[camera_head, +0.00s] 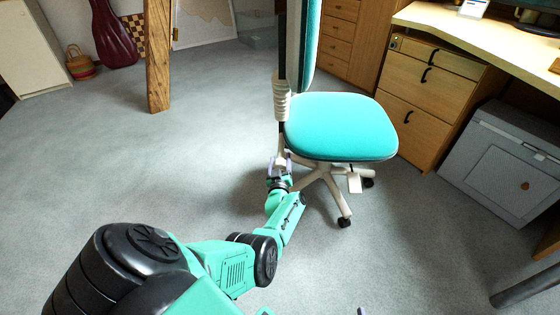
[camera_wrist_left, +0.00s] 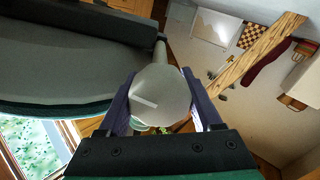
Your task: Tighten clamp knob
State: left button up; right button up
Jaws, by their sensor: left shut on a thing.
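A round pale grey knob (camera_wrist_left: 160,95) with a light bar mark on its face sits between the two fingers of my left gripper (camera_wrist_left: 162,108) in the left wrist view. The fingers are shut on its sides. In the head view my left gripper (camera_head: 281,163) is at the lower back of the teal office chair (camera_head: 338,124), beside its base, and hides most of the knob. A small lavender tip (camera_head: 361,311) at the bottom edge may be a finger of my right gripper; the rest is out of frame.
The chair's pale legs and casters (camera_head: 344,221) spread right of my left gripper. A wooden post (camera_head: 158,55) stands at the back left. A desk with drawers (camera_head: 418,95) and a grey box (camera_head: 505,160) are on the right. The carpet at left is clear.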

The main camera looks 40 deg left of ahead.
pick_arm(q)
jog(key=shift+m, duration=0.6)
jog(key=o, duration=1.4)
jog(key=shift+c, duration=0.2)
